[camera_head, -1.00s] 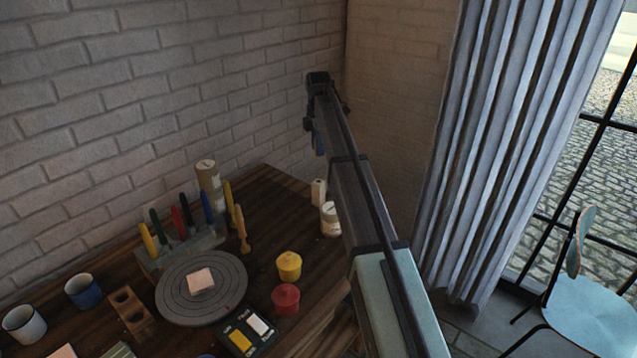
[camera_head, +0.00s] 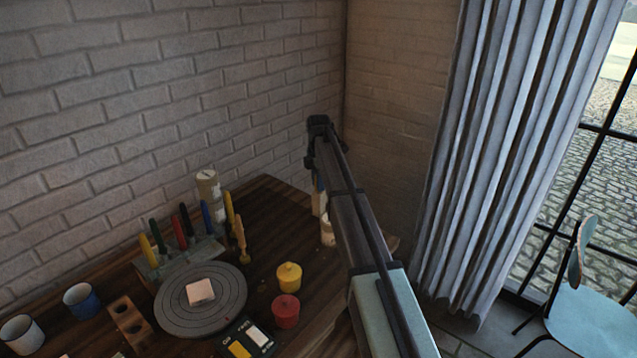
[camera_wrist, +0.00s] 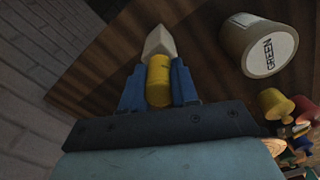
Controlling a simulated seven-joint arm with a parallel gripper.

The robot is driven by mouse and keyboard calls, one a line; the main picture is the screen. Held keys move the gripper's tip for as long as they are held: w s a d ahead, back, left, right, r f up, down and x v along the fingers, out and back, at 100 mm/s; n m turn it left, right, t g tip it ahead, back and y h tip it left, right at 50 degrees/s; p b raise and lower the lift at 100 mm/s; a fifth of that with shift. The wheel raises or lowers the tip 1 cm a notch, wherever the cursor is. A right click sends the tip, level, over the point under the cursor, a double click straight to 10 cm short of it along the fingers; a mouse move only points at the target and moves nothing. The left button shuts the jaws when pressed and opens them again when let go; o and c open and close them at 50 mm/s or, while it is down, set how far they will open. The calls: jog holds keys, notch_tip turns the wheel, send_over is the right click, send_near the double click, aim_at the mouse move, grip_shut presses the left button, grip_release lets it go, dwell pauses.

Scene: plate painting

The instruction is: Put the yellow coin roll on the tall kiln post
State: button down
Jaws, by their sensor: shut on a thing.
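The yellow coin roll (camera_wrist: 159,82) is held between the blue fingers of my gripper (camera_wrist: 158,72) in the wrist view. A pale, angular post (camera_wrist: 160,43), which looks like the kiln post, shows just past the roll's far end. I cannot tell whether roll and post touch. In the head view my gripper (camera_head: 317,184) is above the pale post (camera_head: 319,205) at the table's far right corner. The roll is not clearly visible there, and my arm partly hides the corner.
A yellow pot (camera_head: 289,277), a red pot (camera_head: 286,311), a round turntable (camera_head: 225,312) and a tool rack (camera_head: 182,254) stand left. The brick wall is behind.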

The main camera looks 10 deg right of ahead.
jog(key=shift+f, duration=0.25)
jog(key=c, duration=0.8)
grip_release()
jog(key=shift+c, duration=0.2)
notch_tip(320, 180, up, 12)
jog(key=shift+r, duration=0.15)
